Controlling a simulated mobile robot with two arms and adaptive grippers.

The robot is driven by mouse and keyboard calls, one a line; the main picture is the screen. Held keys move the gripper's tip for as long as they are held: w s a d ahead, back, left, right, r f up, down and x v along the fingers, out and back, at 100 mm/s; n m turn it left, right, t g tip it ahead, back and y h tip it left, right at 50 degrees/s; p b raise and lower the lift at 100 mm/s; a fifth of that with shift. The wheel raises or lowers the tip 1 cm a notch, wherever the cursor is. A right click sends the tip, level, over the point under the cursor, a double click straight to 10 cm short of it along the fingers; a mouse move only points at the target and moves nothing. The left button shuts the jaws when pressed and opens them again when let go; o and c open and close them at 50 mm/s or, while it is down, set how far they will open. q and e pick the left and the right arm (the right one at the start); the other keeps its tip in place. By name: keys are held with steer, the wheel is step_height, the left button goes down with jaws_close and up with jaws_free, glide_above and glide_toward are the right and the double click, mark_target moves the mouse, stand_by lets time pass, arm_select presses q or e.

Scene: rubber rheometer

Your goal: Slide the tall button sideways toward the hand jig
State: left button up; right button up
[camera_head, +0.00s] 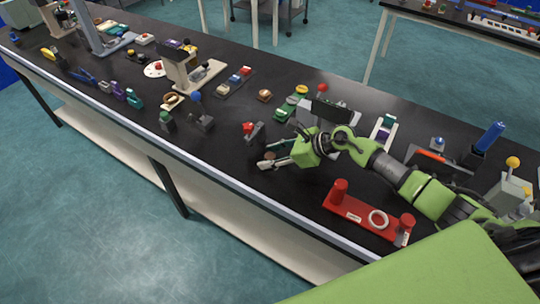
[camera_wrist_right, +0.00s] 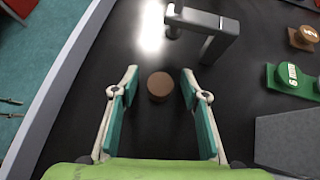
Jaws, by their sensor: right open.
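A round brown-topped button (camera_wrist_right: 159,86) stands on the black bench between the two fingers of my right gripper (camera_wrist_right: 159,76). The fingers are open, with a gap on both sides of it. It is seen from above, so its height is hard to tell. In the head view the button (camera_head: 270,156) shows small at the tips of my right gripper (camera_head: 267,160), low over the bench near its front edge. A grey angled bracket (camera_wrist_right: 207,32), possibly the hand jig, stands just beyond the fingertips. In the head view the bracket (camera_head: 256,133) has a red part beside it.
A red stand (camera_head: 352,212) with two posts and a white ring lies right of the gripper. Green and brown buttons (camera_wrist_right: 290,80) sit at the right in the wrist view. The front bench edge (camera_wrist_right: 62,75) runs close on the left. Bare bench lies around the brown button.

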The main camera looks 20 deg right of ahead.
steer(key=v, duration=1.1)
steer(key=shift+s+d+r, duration=0.15)
steer(key=shift+d+r, duration=0.1)
